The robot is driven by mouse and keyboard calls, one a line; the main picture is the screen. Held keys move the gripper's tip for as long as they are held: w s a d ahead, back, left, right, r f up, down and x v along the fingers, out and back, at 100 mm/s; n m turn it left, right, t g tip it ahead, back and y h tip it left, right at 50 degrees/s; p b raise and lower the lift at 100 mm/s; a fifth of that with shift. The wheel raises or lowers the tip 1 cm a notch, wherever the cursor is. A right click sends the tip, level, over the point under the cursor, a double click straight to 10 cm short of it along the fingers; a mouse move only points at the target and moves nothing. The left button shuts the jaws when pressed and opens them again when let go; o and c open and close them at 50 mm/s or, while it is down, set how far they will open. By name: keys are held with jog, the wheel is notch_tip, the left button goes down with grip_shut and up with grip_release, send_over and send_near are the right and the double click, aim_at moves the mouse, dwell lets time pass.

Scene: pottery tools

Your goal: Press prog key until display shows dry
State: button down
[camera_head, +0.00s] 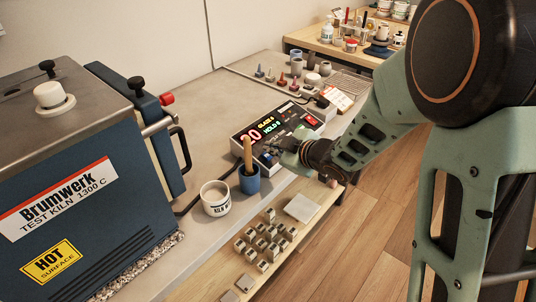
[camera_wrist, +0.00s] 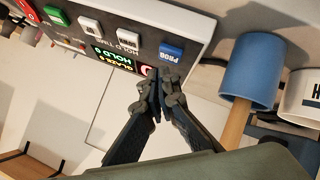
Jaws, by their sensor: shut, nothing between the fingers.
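The controller box (camera_head: 243,138) stands on the bench, dark-faced with a light housing. Its display (camera_head: 268,122) shows a large red number, which looks like 20, a yellow line reading GLAZE with a digit, and a green HOLD line. In the wrist view, the display (camera_wrist: 114,60) is upside down and partly hidden by my fingers. The blue PROG key (camera_wrist: 171,51) is visible there beside white keys. My gripper (camera_wrist: 160,78) is shut and empty, its tips over the panel close to the PROG key and display edge. I cannot tell whether they touch the panel.
A blue cup (camera_head: 249,184) with a wooden handle and a white jar (camera_head: 216,205) stand just in front of the controller. The kiln (camera_head: 60,200) is at left. Small cones (camera_head: 270,78) and pots stand behind. A lower shelf holds several small blocks (camera_head: 262,243).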

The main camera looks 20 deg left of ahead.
aim_at(275, 163)
jog(key=shift+f, duration=0.15)
dwell(0.4)
jog(key=shift+a+f+b, duration=0.1)
jog(key=shift+f+b, duration=0.2)
jog(key=shift+b, duration=0.15)
jog(key=shift+a+f+b, duration=0.1)
jog(key=shift+f+b, duration=0.3)
dwell(0.4)
dwell(0.4)
jog(key=shift+d+r+p, duration=0.2)
jog(key=shift+r+p, duration=0.45)
jog(key=shift+r, duration=0.15)
jog(key=r+p, duration=0.3)
jog(key=d+r+p, duration=0.1)
jog(key=r, duration=0.1)
jog(key=shift+s, duration=0.25)
